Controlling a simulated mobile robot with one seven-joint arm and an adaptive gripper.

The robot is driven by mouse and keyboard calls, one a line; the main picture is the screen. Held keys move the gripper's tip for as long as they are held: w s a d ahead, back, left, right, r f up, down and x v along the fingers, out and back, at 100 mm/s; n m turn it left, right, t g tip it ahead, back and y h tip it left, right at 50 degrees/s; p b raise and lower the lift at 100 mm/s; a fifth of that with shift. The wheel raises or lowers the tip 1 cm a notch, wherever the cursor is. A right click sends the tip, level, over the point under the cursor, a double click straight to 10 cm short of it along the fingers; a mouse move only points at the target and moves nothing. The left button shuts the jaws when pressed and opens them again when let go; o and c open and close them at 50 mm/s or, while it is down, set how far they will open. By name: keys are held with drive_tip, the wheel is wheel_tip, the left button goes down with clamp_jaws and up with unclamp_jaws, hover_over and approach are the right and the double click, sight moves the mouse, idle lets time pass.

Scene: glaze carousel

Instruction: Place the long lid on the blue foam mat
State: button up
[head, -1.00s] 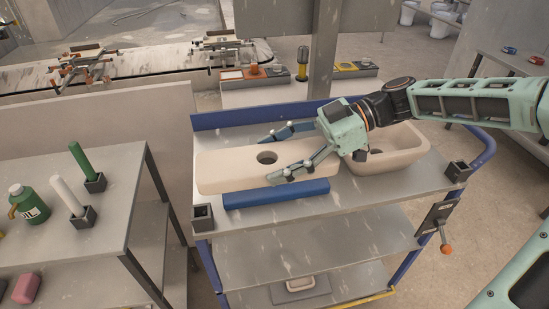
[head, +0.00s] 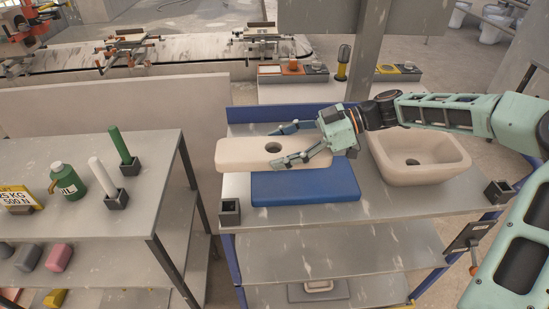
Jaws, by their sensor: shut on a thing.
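The long lid (head: 241,153) is a cream slab with a round dark hole near its middle. My gripper (head: 278,145) is shut on the lid, with one finger along its far side and one along its near side. The lid is at the back left of the trolley's top shelf, level or nearly so, and seems raised a little. The blue foam mat (head: 305,189) lies flat on the shelf in front of the lid. The lid hides the mat's back edge.
A cream basin (head: 424,160) stands on the trolley's top shelf (head: 400,199), to the right of the mat. Black corner sockets (head: 230,212) stand at the shelf's front corners. A steel table (head: 60,160) with green and white posts stands to the left.

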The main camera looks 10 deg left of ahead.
sight(274, 150)
drive_tip(key=shift+w+a+f, duration=0.45)
drive_tip(key=shift+w+f, duration=0.05)
drive_tip(key=shift+f, duration=0.2)
drive_tip(key=shift+w+a+f, duration=0.45)
drive_tip(key=shift+f, duration=1.8)
drive_tip(key=shift+f, duration=0.15)
drive_tip(key=o, duration=1.9)
